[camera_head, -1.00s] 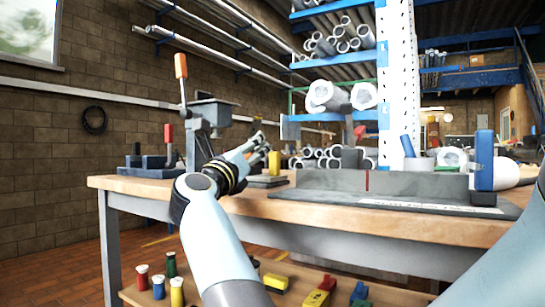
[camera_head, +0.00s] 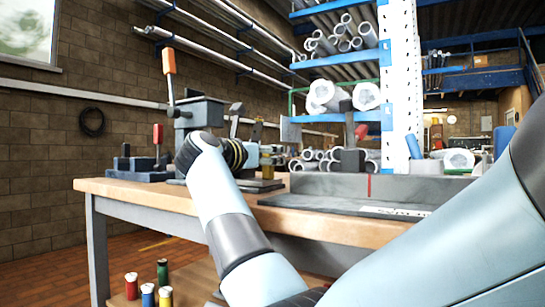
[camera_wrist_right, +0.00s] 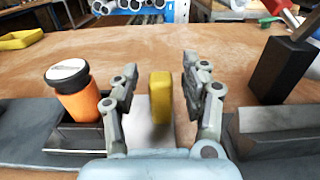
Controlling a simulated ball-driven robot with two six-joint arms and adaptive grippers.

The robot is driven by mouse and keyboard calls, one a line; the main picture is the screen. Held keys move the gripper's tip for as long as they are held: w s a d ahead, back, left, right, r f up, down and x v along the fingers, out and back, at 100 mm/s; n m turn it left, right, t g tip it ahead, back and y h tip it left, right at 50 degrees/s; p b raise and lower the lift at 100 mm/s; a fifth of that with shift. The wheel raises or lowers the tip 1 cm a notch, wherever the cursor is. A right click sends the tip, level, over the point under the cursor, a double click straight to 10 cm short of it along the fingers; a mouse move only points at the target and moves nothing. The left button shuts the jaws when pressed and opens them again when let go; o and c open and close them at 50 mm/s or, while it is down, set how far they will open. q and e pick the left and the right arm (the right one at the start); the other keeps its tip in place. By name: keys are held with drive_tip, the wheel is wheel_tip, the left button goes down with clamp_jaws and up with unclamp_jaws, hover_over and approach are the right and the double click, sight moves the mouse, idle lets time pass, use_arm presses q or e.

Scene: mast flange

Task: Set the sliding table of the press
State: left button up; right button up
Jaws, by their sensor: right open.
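The press (camera_head: 200,112), a grey-green body with a tall orange-handled lever (camera_head: 168,62), stands at the left of the workbench, partly behind my right wrist. My right gripper (camera_head: 264,158) is beside it, small and partly hidden in the head view. In the right wrist view the right gripper (camera_wrist_right: 160,80) is open, with one finger on each side of an upright yellow block (camera_wrist_right: 160,97). The block stands over a pale metal plate (camera_wrist_right: 148,135), with gaps visible to both fingers. I cannot tell for sure which part is the sliding table. My left gripper is out of view.
An orange cylinder with a pale cap (camera_wrist_right: 75,90) stands left of the gripper, and a black block (camera_wrist_right: 277,70) to its right. A red-handled fixture (camera_head: 158,135) is left of the press. A long grey rail (camera_head: 330,185) lies on the workbench (camera_head: 130,188).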

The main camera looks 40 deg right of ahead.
drive_tip(key=shift+w+d, duration=0.1)
drive_tip(key=shift+d, duration=0.1)
clamp_jaws()
idle(0.4)
